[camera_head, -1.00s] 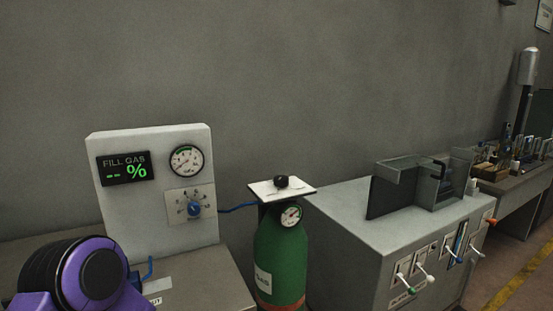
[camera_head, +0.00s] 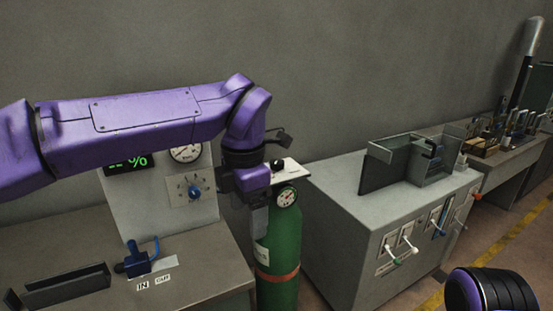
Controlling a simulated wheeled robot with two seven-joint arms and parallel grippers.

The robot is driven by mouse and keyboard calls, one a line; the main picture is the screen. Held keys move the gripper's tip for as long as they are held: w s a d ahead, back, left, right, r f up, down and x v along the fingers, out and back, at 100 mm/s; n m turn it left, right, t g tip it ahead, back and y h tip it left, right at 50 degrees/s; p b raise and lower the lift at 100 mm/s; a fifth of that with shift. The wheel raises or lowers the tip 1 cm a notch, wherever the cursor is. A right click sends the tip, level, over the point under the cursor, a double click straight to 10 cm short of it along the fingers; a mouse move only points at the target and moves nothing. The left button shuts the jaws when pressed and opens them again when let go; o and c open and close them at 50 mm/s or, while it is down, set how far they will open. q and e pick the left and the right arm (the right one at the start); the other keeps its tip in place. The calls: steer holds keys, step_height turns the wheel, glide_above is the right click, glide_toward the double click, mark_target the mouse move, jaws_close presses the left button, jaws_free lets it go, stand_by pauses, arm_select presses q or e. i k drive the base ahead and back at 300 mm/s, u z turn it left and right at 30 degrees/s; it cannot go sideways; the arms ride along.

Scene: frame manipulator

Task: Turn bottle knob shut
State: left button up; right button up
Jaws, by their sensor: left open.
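The green gas bottle (camera_head: 283,242) stands upright between the two work surfaces. A white plate (camera_head: 292,169) sits at its top, with the black knob (camera_head: 277,163) on it and a round gauge (camera_head: 286,197) just below. My left arm reaches across from the left. My left gripper (camera_head: 271,178) is open right by the knob and hides the left part of the bottle top. I cannot tell whether a finger touches the knob. My right gripper is out of view; part of my right arm shows at the bottom right.
The fill-gas panel (camera_head: 152,212) with a dial and a gauge stands behind my left arm, partly covered. A blue fitting (camera_head: 138,261) sits on the left bench (camera_head: 205,277). A grey cabinet (camera_head: 330,225) with several levers stands close to the bottle's right.

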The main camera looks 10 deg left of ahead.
mark_target(275, 164)
steer(key=i, duration=1.5)
